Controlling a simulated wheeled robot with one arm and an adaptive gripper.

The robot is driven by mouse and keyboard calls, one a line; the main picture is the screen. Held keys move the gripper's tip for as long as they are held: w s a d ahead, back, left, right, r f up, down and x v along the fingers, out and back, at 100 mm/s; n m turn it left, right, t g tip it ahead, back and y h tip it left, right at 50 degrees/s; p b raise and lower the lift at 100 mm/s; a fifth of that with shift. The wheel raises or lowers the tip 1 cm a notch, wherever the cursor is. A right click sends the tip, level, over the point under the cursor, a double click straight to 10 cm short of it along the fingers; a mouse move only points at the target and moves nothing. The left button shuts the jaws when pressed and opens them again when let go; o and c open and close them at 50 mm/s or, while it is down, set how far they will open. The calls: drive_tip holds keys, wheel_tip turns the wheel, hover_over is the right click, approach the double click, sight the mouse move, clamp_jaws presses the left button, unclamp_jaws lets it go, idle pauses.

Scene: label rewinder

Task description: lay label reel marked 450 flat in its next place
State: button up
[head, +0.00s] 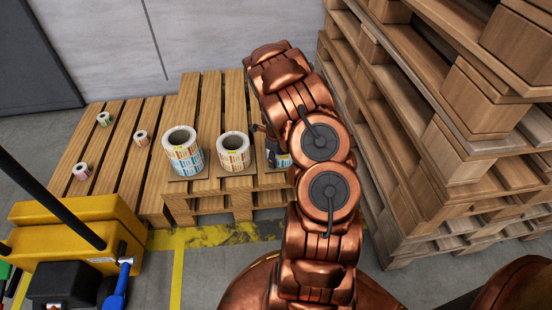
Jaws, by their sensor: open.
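Label reels stand on square boards on the wooden pallet. At left is a tall stack of reels (183,158), with blue labels low and orange ones above. A shorter reel stack (233,155) with orange and yellow labels stands in the middle. A third reel (284,160) with bluish labels is mostly hidden behind my arm. My gripper (262,129) shows only as a small dark part left of my arm, above and beside the third reel. It is open, and most of it is hidden. The number 450 is too small to read on any reel.
Small reels, one green (104,119), one orange (141,138) and one pink (81,172), stand apart on the left pallet (120,170). A tall stack of pallets (440,130) rises at right. A yellow machine (75,240) stands front left. A wall is behind.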

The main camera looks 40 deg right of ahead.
drive_tip(key=shift+r, duration=0.1)
wheel_tip(320, 180, up, 12)
drive_tip(key=p, duration=0.3)
drive_tip(key=s+a+r+n, duration=0.3)
drive_tip(key=a+r+n, duration=0.3)
drive_tip(key=a+r, duration=0.2)
drive_tip(key=s+a+r+n+g, duration=0.1)
drive_tip(key=s+a+r+n, duration=0.3)
drive_tip(key=a+n, duration=0.15)
drive_tip(key=s+a+r+n+g, duration=0.1)
drive_tip(key=s+a+r+n, duration=0.25)
drive_tip(key=a, duration=0.25)
drive_tip(key=s+a+r+n+g, duration=0.1)
drive_tip(key=s+a+r+n, duration=0.1)
drive_tip(key=s+a+n, duration=0.4)
drive_tip(key=s+a+r+n, duration=0.3)
drive_tip(key=s+a+n, duration=0.4)
drive_tip(key=s+n, duration=0.4)
drive_tip(key=s, duration=0.3)
drive_tip(key=shift+a+r+n+g, duration=0.15)
drive_tip(key=shift+a+n+g, duration=0.15)
drive_tip(key=shift+n+g, duration=0.1)
drive_tip(key=shift+w+r, duration=0.1)
